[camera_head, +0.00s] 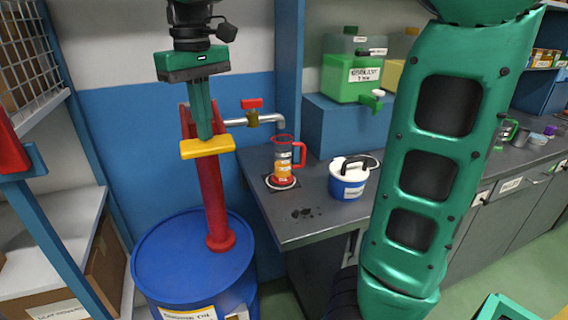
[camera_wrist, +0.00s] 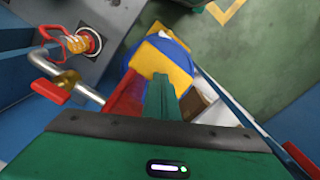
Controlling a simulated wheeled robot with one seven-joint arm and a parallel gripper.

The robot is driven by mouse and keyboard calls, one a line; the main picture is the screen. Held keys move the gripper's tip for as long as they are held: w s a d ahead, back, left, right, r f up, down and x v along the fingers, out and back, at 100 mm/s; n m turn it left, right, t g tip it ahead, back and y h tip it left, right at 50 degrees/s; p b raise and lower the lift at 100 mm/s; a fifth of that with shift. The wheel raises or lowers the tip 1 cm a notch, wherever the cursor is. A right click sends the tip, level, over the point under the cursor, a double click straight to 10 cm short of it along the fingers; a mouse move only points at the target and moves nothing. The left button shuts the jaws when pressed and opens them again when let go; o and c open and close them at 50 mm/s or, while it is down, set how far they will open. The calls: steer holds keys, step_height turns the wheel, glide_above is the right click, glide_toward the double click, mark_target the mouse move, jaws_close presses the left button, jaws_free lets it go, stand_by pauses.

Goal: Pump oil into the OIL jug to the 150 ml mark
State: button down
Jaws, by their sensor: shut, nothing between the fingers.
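My gripper (camera_head: 207,136) is shut and empty, pointing down. Its fingertips are at the yellow pump handle (camera_head: 221,146), which tops the red pump column (camera_head: 213,200) on the blue drum (camera_head: 150,262). In the wrist view the closed fingers (camera_wrist: 162,88) overlap the yellow handle (camera_wrist: 178,60); contact cannot be told. The OIL jug (camera_head: 283,165), clear with a red rim and handle, stands upright on a dark pad on the bench, below the spout end (camera_head: 280,123). Orange oil is in its lower part; the marks are too small to read. The jug (camera_wrist: 84,42) also shows in the wrist view.
A red-levered valve (camera_head: 251,103) sits on the pump pipe. A white-and-blue lidded pot (camera_head: 347,182) stands right of the jug. A green-filled container (camera_head: 352,78) with a tap stands on a blue box behind. Dark spots mark the bench front. A shelf is at left.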

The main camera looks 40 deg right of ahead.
steer(key=shift+w+d+r, duration=0.1)
steer(key=shift+r, duration=2.2)
